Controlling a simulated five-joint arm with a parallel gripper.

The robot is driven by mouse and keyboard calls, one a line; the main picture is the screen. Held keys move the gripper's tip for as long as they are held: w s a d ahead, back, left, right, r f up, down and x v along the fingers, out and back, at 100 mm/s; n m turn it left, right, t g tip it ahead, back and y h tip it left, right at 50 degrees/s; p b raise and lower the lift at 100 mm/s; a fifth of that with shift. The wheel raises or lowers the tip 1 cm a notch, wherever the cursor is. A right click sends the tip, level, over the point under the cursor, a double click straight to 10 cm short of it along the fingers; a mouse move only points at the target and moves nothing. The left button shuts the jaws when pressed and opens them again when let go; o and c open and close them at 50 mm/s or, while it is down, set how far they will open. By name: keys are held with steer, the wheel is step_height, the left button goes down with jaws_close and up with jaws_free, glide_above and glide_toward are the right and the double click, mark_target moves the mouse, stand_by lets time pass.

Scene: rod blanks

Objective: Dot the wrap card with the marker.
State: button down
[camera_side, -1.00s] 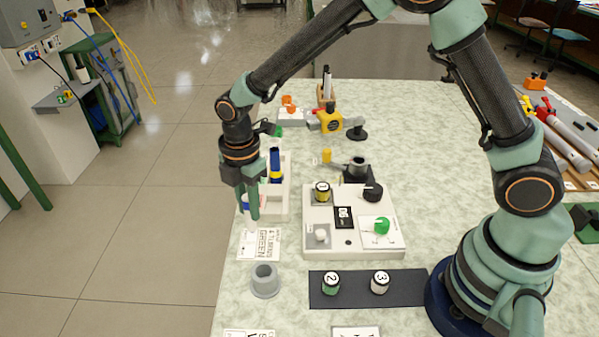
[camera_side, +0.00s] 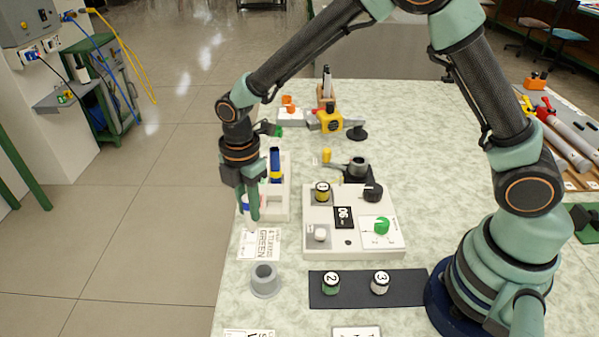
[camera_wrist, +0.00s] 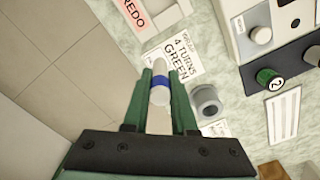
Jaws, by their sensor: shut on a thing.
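The wrap card (camera_side: 259,244) lies flat near the table's left edge. In the wrist view the card (camera_wrist: 178,58) reads "4 TURNS GREEN". My gripper (camera_side: 248,216) is above the near left end of the white tray, behind the card in the side view. In the wrist view my gripper (camera_wrist: 160,78) is shut on a white rod with a blue band (camera_wrist: 160,84). The rod is mostly hidden by the fingers in the side view. A white, dark-topped pen that looks like the marker (camera_side: 327,80) stands upright in a wooden holder at the back.
A white tray (camera_side: 279,213) holds a blue and yellow piece. A white control box (camera_side: 350,250) with knobs and a display stands to the right. A grey cup (camera_side: 264,281) stands in front of the card. A pink REDO card (camera_wrist: 134,17) lies beyond the wrap card in the wrist view.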

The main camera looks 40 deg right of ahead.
steer(key=shift+f, duration=0.55)
stand_by(1.0)
steer(key=shift+r, duration=4.05)
